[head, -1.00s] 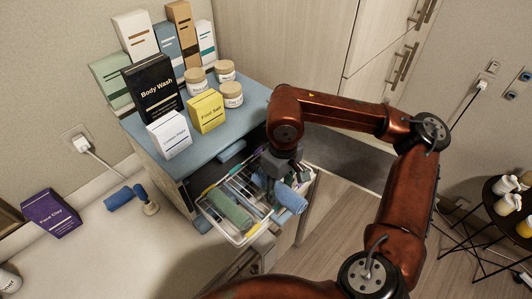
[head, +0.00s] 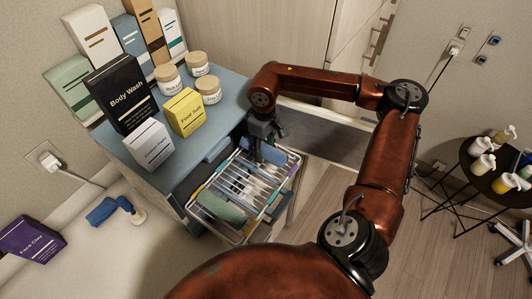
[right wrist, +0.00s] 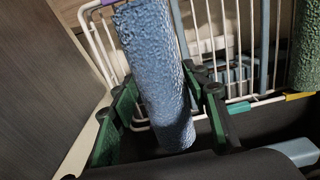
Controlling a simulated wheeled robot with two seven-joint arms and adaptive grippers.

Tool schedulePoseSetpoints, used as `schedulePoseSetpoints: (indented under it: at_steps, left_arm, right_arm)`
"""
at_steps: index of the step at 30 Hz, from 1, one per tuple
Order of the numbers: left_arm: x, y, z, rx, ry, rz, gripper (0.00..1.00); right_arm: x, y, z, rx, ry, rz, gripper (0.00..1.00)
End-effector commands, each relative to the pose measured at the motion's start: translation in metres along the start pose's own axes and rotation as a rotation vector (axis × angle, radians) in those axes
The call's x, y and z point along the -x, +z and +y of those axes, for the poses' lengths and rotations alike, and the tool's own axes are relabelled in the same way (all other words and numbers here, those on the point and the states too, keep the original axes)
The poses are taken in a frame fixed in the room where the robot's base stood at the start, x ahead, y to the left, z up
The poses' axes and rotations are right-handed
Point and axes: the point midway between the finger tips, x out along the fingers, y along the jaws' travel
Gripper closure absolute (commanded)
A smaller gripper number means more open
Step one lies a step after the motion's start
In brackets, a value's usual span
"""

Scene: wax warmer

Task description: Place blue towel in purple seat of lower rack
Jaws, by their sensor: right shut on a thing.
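My right gripper (head: 268,148) is shut on a rolled blue towel (right wrist: 158,75). In the right wrist view, its dark green fingers (right wrist: 165,105) lie on either side of the towel. In the head view the towel (head: 256,147) is partly hidden by the gripper, at the back right of the pulled-out white wire rack (head: 234,236). I cannot tell whether it touches the wires. A small purple piece (right wrist: 107,2) shows on the rack's rim at the towel's far end. My left gripper is not in view.
A green towel (head: 221,207) lies in the rack's front left. The blue cabinet (head: 130,150) stands behind, with boxes and jars on top. A grey wall panel or door stands close beside the towel in the wrist view.

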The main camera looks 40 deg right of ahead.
Motion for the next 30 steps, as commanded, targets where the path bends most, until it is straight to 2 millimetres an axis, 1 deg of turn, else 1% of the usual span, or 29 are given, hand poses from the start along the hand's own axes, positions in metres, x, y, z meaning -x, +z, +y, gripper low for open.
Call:
schedulePoseSetpoints:
  at_steps: [1,3,5,8,11,16,18,20,23,28,29,30]
  left_arm:
    - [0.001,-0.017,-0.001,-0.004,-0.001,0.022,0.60]
    - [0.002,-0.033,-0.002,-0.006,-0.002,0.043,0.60]
    - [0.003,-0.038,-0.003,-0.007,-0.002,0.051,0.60]
    - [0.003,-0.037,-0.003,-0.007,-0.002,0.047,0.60]
    - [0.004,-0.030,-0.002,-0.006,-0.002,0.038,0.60]
    - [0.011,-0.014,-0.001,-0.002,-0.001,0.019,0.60]
    - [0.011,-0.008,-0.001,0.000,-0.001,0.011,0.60]
    - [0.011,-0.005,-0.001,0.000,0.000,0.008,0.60]
    - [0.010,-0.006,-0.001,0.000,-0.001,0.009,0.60]
    - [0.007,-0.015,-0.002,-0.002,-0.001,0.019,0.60]
    - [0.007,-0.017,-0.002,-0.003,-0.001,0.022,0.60]
    - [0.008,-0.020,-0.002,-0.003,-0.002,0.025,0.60]
  right_arm:
    - [-0.005,-0.002,0.005,-0.003,-0.001,0.000,0.84]
    - [-0.011,-0.003,0.009,-0.001,-0.001,0.000,0.84]
    - [-0.014,-0.005,0.011,0.000,-0.001,0.001,0.84]
    - [-0.018,-0.006,0.014,0.001,0.000,0.002,0.84]
    - [-0.026,-0.008,0.021,0.000,0.000,0.000,0.84]
    - [-0.050,-0.008,0.020,0.001,-0.001,0.000,0.84]
    - [-0.055,-0.008,0.020,0.001,-0.002,0.002,0.84]
    - [-0.056,-0.008,0.020,0.001,-0.001,0.002,0.84]
    - [-0.056,-0.008,0.020,0.001,-0.001,0.002,0.84]
    - [-0.060,-0.008,0.020,0.001,-0.001,0.002,0.84]
    - [-0.060,-0.008,0.020,0.001,-0.001,0.001,0.57]
    - [-0.059,-0.008,0.020,0.001,-0.001,0.002,0.54]
